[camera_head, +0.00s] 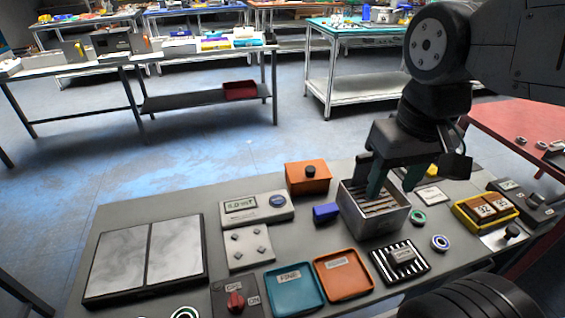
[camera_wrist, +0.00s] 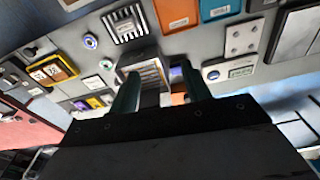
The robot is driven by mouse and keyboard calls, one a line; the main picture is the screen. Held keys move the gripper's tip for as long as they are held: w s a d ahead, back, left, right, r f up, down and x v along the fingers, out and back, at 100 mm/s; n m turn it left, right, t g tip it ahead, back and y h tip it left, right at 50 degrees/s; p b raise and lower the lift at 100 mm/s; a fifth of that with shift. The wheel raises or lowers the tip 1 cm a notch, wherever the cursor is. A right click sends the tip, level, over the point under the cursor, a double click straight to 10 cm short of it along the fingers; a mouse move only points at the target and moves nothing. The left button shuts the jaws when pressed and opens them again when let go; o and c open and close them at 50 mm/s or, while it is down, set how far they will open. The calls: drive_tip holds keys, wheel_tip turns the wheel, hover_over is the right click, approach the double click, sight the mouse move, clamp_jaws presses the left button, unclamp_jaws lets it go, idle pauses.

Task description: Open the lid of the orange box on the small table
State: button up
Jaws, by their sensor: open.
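The orange box (camera_head: 308,185) stands on the small grey table (camera_head: 140,211), near its back edge. A black round knob (camera_head: 310,171) sits on its lid, and the lid looks closed. My gripper (camera_head: 393,186) is open and empty. It hangs over the slotted metal bin (camera_head: 375,222), to the right of the orange box and apart from it. A bit of orange (camera_wrist: 178,98) shows by the right finger, probably the box, mostly hidden.
A blue block (camera_head: 326,212) lies between the orange box and the bin. A display device (camera_head: 257,209) stands left of the box. Teal (camera_head: 293,288) and orange (camera_head: 343,274) trays lie in front. A yellow tray (camera_head: 485,212) is at the right.

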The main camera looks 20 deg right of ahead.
drive_tip(key=w+a+f+m, duration=0.1)
drive_tip(key=w+m, duration=0.4)
drive_tip(key=w, duration=0.8)
drive_tip(key=m+g, duration=0.1)
drive_tip(key=m, duration=0.3)
hover_over(311, 168)
drive_tip(key=f, duration=0.6)
drive_tip(key=shift+s+f, duration=0.1)
drive_tip(key=shift+s, duration=0.15)
drive_tip(key=shift+w+a+f, duration=0.1)
drive_tip(key=shift+w+f, duration=0.2)
drive_tip(key=shift+f, duration=0.3)
wheel_tip(311, 168, down, 7)
clamp_jaws()
